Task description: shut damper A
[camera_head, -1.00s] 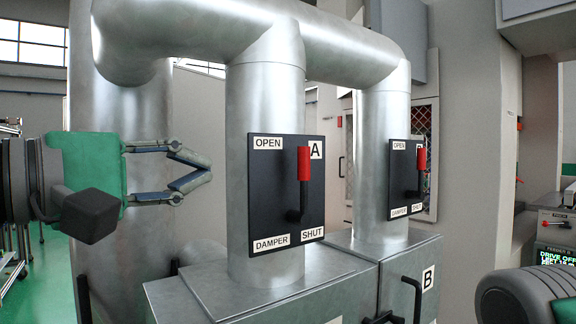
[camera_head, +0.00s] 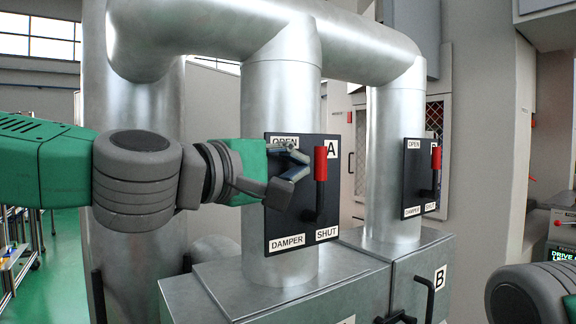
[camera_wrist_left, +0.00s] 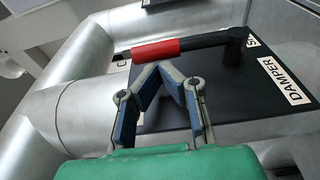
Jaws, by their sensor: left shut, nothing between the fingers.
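Damper A's black plate (camera_head: 280,225) is on the left vertical duct, with OPEN at its top and DAMPER and SHUT labels at its bottom. Its lever has a red grip (camera_head: 321,163) and a black lower arm on a pivot; the lever points up. My left gripper (camera_head: 302,162) is in front of the plate, just left of the red grip, its fingers shut and empty. In the left wrist view the fingertips (camera_wrist_left: 160,68) are close to the red grip (camera_wrist_left: 156,50); I cannot tell whether they touch. My right gripper is not in view.
Damper B's plate (camera_head: 411,190) with its own red-gripped lever is on the right duct (camera_head: 395,130). Metal boxes (camera_head: 290,290) with black handles stand below. A horizontal pipe (camera_head: 350,35) runs above. A grey rounded part is at the lower right.

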